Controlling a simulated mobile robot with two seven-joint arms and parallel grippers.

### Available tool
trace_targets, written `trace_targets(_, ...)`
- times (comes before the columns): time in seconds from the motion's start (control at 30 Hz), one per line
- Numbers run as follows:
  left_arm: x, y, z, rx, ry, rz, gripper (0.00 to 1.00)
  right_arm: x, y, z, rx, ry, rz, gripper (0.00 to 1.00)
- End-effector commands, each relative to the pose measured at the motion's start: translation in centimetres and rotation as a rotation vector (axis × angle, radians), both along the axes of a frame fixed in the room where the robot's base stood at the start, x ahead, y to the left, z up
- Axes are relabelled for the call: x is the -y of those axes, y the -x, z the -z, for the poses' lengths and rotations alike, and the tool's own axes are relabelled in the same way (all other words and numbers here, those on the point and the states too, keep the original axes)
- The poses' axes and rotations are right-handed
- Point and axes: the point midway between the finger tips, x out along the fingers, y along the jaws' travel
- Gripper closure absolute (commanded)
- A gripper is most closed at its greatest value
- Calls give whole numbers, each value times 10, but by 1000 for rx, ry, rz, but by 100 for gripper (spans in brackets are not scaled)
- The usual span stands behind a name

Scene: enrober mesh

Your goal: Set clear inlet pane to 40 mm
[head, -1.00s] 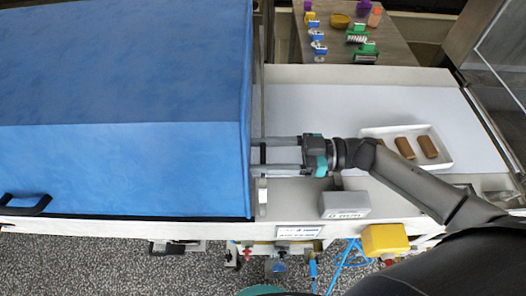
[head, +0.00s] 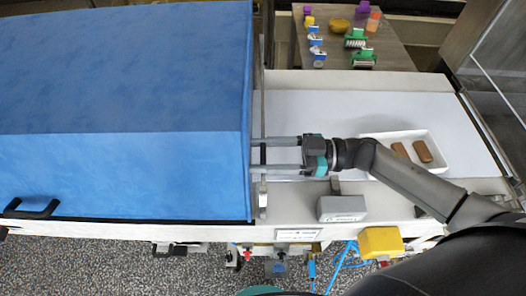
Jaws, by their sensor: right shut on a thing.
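The blue hood (head: 120,90) of the enrober fills the left. The clear inlet pane (head: 258,105) stands at its right end, seen nearly edge-on as a thin upright strip; its height and any scale cannot be read. My right gripper (head: 258,155) reaches left to the pane, its two long grey fingers one above the other in the picture. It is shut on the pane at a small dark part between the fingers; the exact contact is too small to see. My left gripper is not in view.
A white tray with brown bars (head: 422,151) lies on the pale belt (head: 400,105), partly behind my right arm. A grey box (head: 341,208) and yellow box (head: 381,241) sit along the front edge. A side table (head: 395,58) holds small coloured items at the back.

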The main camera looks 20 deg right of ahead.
Motion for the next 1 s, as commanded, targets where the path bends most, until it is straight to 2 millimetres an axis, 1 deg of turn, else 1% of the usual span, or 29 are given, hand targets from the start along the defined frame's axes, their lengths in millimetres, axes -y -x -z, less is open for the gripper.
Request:
trace_targets(0.03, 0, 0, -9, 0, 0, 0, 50, 1, -1, -9, -1, 1, 1, 100)
trace_targets(0.1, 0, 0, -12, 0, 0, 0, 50, 1, -1, -12, -1, 1, 1, 100)
trace_targets(0.43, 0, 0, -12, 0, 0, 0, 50, 0, -1, -14, 3, -6, 0, 100)
trace_targets(0.47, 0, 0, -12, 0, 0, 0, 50, 0, -1, -14, 3, -7, 0, 36)
trace_targets(0.7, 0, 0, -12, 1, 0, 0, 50, 0, -1, -12, 2, -4, 0, 9)
trace_targets(1.0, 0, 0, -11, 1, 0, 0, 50, -1, 1, -10, -1, 0, -4, 7)
